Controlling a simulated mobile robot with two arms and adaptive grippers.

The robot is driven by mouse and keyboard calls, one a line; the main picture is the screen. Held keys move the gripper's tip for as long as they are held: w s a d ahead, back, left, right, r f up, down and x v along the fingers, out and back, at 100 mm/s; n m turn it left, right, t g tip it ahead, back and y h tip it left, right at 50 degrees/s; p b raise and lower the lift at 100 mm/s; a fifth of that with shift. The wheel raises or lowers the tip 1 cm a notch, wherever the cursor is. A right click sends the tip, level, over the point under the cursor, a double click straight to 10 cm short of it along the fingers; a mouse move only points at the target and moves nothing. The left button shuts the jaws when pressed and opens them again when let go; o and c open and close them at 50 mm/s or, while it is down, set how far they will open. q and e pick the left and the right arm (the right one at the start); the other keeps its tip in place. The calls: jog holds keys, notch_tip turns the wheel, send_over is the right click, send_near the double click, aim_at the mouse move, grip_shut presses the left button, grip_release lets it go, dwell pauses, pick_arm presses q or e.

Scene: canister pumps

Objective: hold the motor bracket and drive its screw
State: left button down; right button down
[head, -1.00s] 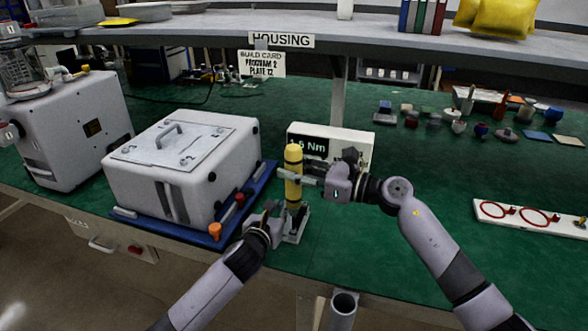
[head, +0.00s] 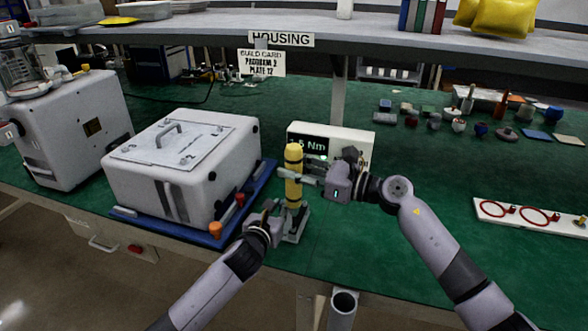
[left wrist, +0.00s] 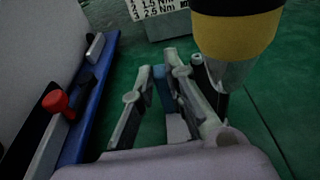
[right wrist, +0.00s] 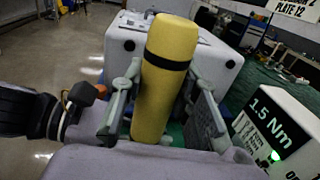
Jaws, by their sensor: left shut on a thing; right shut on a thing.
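A yellow driver with black bands (head: 293,162) stands upright above the small grey motor bracket (head: 293,232) on the green bench. My right gripper (head: 306,176) is shut on the driver's yellow body, which also fills the jaws in the right wrist view (right wrist: 165,80). My left gripper (head: 276,210) is low beside the bracket's left side. In the left wrist view its fingers (left wrist: 160,80) close on a thin grey-blue upright part of the bracket (left wrist: 161,90). The driver's clear lower end (left wrist: 226,75) is just right of these fingers. The screw is hidden.
A white torque box (head: 352,138) stands behind the driver; it reads 1.5 Nm, with a green light lit. A white housing (head: 190,190) on a blue tray (head: 262,184) is close on the left. Open bench (head: 420,190) lies to the right.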

aim_at(301, 151)
jog(key=shift+r, duration=2.55)
pick_arm(q)
jog(key=c, duration=1.5)
grip_release()
jog(key=shift+c, duration=0.2)
